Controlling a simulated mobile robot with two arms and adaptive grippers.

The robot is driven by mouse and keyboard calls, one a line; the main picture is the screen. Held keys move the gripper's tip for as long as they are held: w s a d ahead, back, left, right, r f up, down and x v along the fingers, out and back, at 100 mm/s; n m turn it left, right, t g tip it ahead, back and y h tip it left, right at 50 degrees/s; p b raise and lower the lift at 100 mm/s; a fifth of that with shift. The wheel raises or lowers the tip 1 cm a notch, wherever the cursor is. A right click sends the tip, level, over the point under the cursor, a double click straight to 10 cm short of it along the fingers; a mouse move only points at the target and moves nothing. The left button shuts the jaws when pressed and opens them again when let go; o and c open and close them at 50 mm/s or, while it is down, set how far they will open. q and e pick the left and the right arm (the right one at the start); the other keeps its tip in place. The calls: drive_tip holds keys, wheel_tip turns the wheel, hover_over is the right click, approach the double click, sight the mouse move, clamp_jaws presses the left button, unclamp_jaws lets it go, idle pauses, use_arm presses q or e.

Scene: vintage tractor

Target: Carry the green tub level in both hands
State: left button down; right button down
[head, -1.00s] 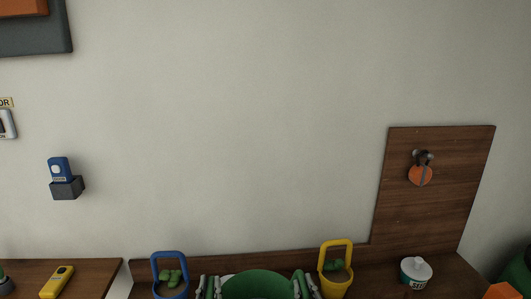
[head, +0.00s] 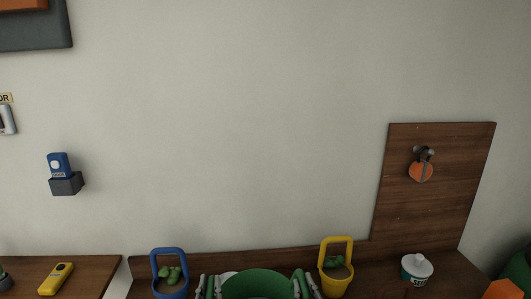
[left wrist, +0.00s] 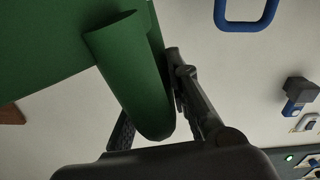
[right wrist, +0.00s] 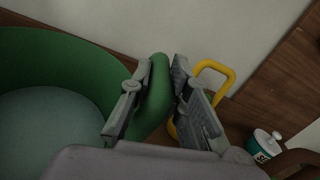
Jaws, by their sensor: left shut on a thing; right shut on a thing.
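The green tub (head: 256,284) shows at the bottom edge of the head view, between my two grippers; its lower part is cut off. My left gripper (head: 209,287) is shut on the tub's left handle, a green rounded grip (left wrist: 140,85) that fills the left wrist view's middle. My right gripper (head: 303,285) is shut on the tub's right handle. In the right wrist view the fingers sit on both sides of that green handle (right wrist: 157,90), and the tub's pale inside (right wrist: 45,125) looks empty where visible. The tub's rim looks about level in the head view.
A blue bucket (head: 169,285) stands left of the tub and a yellow bucket (head: 336,280) right of it, both with green contents. A white-lidded pot (head: 416,269) is further right on the wooden bench (head: 452,274). A yellow device (head: 57,279) lies on the left bench.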

use_arm(q)
drive_tip(key=c, duration=1.7)
unclamp_jaws()
drive_tip(key=shift+a+f, duration=0.1)
drive_tip(key=shift+a, duration=0.1)
use_arm(e)
drive_tip(key=c, duration=1.7)
unclamp_jaws()
drive_tip(key=shift+d+f, duration=0.1)
drive_tip(key=shift+d, duration=0.15)
use_arm(q)
drive_tip(key=shift+o, duration=0.6)
use_arm(e)
drive_tip(key=shift+a, duration=0.1)
use_arm(q)
drive_tip(key=o, duration=0.5)
drive_tip(key=shift+d, duration=0.2)
use_arm(e)
drive_tip(key=shift+a, duration=0.1)
